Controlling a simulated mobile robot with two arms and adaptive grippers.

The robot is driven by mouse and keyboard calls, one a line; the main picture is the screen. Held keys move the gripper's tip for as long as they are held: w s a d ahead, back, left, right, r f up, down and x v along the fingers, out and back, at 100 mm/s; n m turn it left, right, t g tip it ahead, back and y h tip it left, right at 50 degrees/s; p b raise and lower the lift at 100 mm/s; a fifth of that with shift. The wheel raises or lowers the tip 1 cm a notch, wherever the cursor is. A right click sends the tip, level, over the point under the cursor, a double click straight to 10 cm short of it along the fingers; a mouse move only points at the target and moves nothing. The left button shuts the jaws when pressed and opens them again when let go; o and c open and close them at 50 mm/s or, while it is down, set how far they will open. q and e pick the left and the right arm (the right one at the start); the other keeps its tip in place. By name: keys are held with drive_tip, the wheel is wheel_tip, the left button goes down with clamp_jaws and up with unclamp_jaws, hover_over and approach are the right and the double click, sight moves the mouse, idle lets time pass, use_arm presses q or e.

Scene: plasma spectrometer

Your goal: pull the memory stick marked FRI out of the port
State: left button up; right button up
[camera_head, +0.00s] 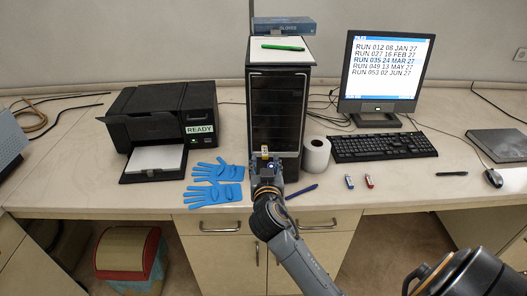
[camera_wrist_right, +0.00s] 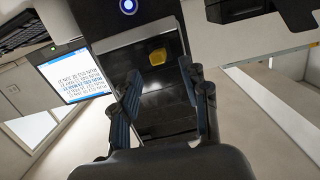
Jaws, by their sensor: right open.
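A small yellow memory stick (camera_head: 265,151) sits at the lower front of the black computer tower (camera_head: 279,105). It also shows in the right wrist view (camera_wrist_right: 157,57), sticking out of the dark front panel. I cannot read any mark on it. My right gripper (camera_head: 266,168) is in front of the tower's lower front, just below the stick in the head view. In the right wrist view my right gripper (camera_wrist_right: 163,84) is open, its fingers apart, with the stick ahead of the gap and not touched. My left gripper is not in view.
Blue gloves (camera_head: 216,183) lie left of my right gripper. The printer (camera_head: 165,120) stands left, the keyboard (camera_head: 383,146) and monitor (camera_head: 384,70) right.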

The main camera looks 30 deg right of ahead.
sight(265, 156)
drive_tip(key=p+x, duration=0.1)
drive_tip(key=x, duration=0.4)
drive_tip(key=shift+w+d, duration=0.1)
clamp_jaws()
drive_tip(key=f+v, duration=0.1)
drive_tip(key=v, duration=0.6)
idle(1.5)
drive_tip(key=shift+f, duration=0.1)
